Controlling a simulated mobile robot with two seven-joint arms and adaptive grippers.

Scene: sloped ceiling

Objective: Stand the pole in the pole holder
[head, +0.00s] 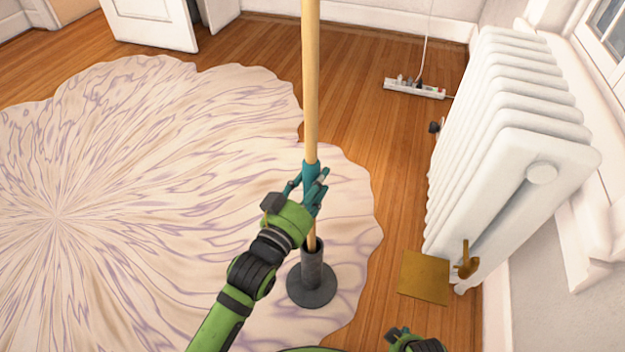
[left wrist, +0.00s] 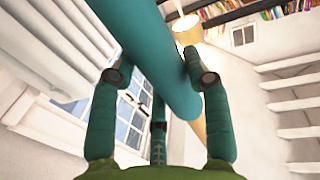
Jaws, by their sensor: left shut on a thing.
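The pole (head: 311,80) is a long light-wood rod with a teal grip section, and it stands about upright in the head view. My left gripper (head: 311,188) is shut around the teal section, which crosses between the fingers in the left wrist view (left wrist: 165,60). The pole holder (head: 312,288) is a dark grey round base with a short upright tube, on the edge of the rug. The pole's lower end meets the tube's top opening and appears to be inside it; how deep is hidden. Only a part of my right arm (head: 415,342) shows at the bottom edge; its fingers are not clear.
A white radiator (head: 510,130) stands on the right, with a brass valve (head: 467,262) and a brass-coloured plate (head: 424,275) near its foot. A power strip (head: 414,88) lies on the wood floor behind. The patterned rug (head: 150,200) on the left is clear.

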